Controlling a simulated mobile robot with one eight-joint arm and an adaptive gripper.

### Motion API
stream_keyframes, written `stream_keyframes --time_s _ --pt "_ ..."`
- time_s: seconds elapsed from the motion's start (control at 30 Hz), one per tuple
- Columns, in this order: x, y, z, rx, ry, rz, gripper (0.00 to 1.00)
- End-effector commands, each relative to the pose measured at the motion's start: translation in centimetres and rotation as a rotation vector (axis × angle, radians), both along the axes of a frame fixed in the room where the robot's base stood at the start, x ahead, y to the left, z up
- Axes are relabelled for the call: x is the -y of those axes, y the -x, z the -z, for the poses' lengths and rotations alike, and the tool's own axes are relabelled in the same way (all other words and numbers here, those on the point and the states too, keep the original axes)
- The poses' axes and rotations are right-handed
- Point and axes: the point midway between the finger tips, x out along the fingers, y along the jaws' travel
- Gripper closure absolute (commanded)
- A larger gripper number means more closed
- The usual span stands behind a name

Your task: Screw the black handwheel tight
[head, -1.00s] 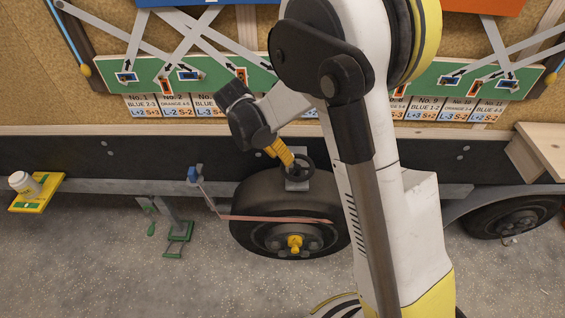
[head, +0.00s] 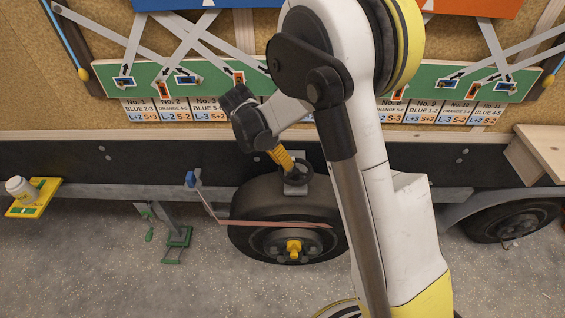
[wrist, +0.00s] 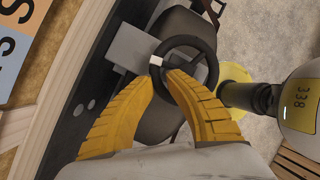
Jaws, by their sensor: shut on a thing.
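The black handwheel (wrist: 213,72) is a ring above the tyre, in front of a grey plate (wrist: 131,48) in the wrist view. In the head view the handwheel (head: 303,171) shows just above the wheel, partly behind my fingers. My gripper (wrist: 163,76) has two yellow ridged fingers. Their tips meet at the near rim of the handwheel, by a small white mark, and are shut on it. In the head view my gripper (head: 289,166) reaches down to the handwheel from the upper left.
The trailer tyre (head: 262,215) with a yellow hub lies below. A reddish strap or bar (head: 275,223) crosses it. A yellow tray (head: 35,204) with a white jar (head: 20,188) is at left. A green-footed stand (head: 178,236) stands on the floor. A wooden ledge (head: 548,150) juts out right.

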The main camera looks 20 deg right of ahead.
Motion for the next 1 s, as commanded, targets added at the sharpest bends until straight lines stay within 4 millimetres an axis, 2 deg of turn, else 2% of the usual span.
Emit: stream_keyframes --time_s 0.2,0.5,0.53,0.57,0.6,1.0 --pt "0.67 -0.77 0.12 0.001 -0.007 0.237 1.0" --pt "0.68 -0.8 0.17 0.003 -0.008 0.261 1.0" --pt "0.68 -0.81 0.17 0.003 -0.008 0.261 0.77" --pt "0.67 -0.81 0.16 0.003 -0.008 0.261 0.68" --pt "0.7 -0.81 0.16 0.003 -0.007 0.261 0.64" --pt "0.75 -0.76 -0.22 0.001 -0.004 0.261 0.64"
